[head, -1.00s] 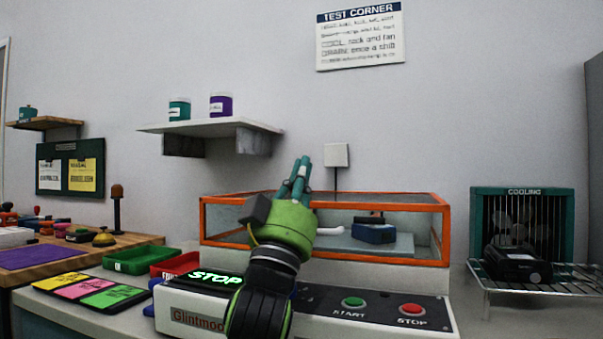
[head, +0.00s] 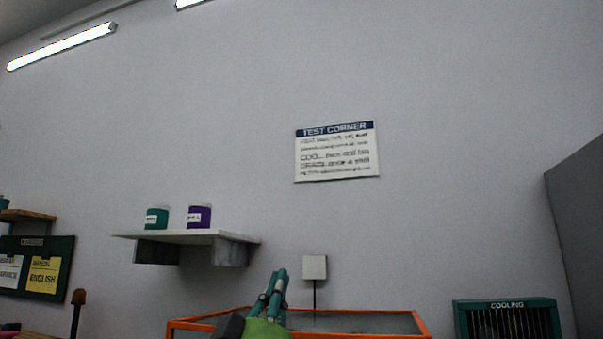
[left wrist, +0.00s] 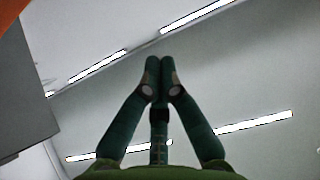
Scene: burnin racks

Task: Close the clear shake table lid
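The clear shake table lid (head: 395,311) has an orange frame. In the head view only its upper part shows along the bottom edge, and the shake table body below is out of frame. I cannot tell here whether the lid sits fully down. My left gripper (head: 278,274) points up in front of the lid's left part. The left wrist view shows its two teal fingers (left wrist: 160,62) together at the tips with nothing between them. My right gripper is in neither view.
A shelf (head: 185,237) with a teal jar (head: 157,218) and a purple jar (head: 199,216) is on the wall. A white box (head: 314,267) on a thin stem rises behind the lid. The cooling unit (head: 506,304) stands at right.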

